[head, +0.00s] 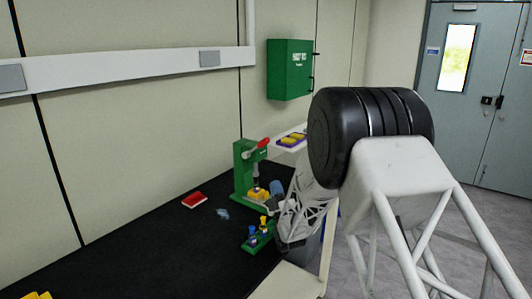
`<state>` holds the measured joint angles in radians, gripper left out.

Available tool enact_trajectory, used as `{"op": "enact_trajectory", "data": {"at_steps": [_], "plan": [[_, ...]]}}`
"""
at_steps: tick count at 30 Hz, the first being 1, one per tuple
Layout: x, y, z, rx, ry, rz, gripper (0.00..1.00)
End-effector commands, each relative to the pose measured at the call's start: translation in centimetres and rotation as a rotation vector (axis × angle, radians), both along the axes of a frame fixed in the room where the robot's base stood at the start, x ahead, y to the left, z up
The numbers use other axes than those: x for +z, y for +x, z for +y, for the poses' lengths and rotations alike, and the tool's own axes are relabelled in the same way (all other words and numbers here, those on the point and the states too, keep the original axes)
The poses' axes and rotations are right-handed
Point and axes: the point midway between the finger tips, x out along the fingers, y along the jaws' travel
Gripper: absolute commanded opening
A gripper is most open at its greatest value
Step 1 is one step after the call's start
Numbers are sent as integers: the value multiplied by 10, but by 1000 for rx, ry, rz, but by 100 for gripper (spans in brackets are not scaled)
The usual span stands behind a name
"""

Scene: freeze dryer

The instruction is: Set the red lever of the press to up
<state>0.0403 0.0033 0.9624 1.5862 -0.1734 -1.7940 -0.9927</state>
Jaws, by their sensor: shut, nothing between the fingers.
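The green press (241,170) stands on the black bench, near its far right end. Its red lever (258,144) slants from the top of the press up and to the right. A dark vertical ram (256,173) hangs under the press head, above a yellow piece (258,195) at the base. My gripper (271,206) is low beside the right front of the press, apart from the lever. It looks shut and empty, but its fingertips are small and partly hidden by my arm's white lattice link.
A green rack with blue and yellow knobs (259,236) stands in front of the press. A red block (194,200) and a small bluish item (223,213) lie to the left. A white shelf with yellow pieces (292,138) is behind. The bench's left part (140,255) is mostly clear.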

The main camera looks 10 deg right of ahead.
Motion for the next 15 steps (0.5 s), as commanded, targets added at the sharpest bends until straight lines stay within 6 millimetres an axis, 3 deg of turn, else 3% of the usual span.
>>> {"op": "enact_trajectory", "data": {"at_steps": [15], "plan": [[15,14,3,0,0,0,0]]}}
